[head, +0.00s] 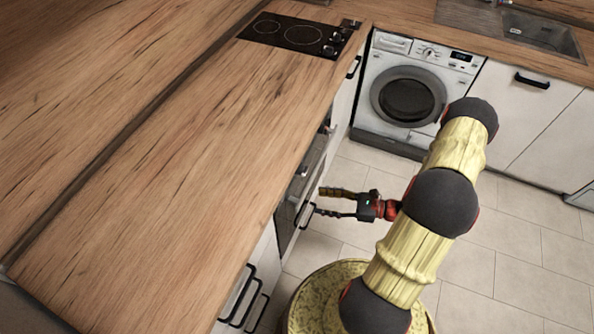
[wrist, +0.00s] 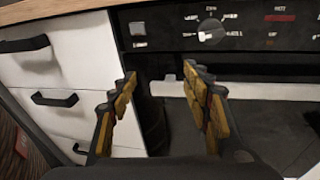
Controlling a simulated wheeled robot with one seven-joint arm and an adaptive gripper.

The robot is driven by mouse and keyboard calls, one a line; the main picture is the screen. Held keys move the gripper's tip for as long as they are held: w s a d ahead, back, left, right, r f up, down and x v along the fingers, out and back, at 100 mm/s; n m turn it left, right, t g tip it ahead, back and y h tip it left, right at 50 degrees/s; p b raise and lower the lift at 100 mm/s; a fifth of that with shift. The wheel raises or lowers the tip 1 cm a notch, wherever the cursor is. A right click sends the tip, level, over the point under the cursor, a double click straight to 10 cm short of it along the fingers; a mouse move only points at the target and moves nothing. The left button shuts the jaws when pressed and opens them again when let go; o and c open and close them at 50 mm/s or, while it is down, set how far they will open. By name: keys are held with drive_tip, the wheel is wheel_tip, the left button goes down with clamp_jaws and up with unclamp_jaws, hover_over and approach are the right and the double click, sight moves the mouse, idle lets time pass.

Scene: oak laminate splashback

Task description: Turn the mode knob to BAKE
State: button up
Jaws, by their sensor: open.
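The oven's control panel (wrist: 240,30) runs along the top of the wrist view. A round grey-white knob (wrist: 211,32) sits on it among small white markings too blurred to read surely. I cannot tell which marking the knob points at. My gripper (wrist: 160,75) is open and empty, its two yellow-and-black fingers apart below and left of the knob, not touching it. In the head view the oven (head: 300,185) is seen edge-on under the counter, and my gripper (head: 320,201) is open in front of it; the knob's face is not readable there.
White drawers with black handles (wrist: 54,98) stand left of the oven. The wood counter (head: 180,150) overhangs the oven front. A hob (head: 295,35), washing machine (head: 408,95) and sink (head: 540,32) are further back. The tiled floor (head: 500,260) on the right is clear.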

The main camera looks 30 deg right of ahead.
sight(302, 170)
drive_tip(key=w+d+r+m+t+h, duration=0.2)
drive_tip(key=w+d+r+t, duration=0.15)
drive_tip(key=w, duration=0.25)
drive_tip(key=b+x, duration=0.1)
drive_tip(key=x, duration=0.6)
drive_tip(key=shift+f+y, duration=0.2)
drive_tip(key=shift+y, duration=0.1)
drive_tip(key=shift+d, duration=0.1)
drive_tip(key=shift+c, duration=1.1)
drive_tip(key=c, duration=0.9)
drive_tip(key=shift+c, duration=0.2)
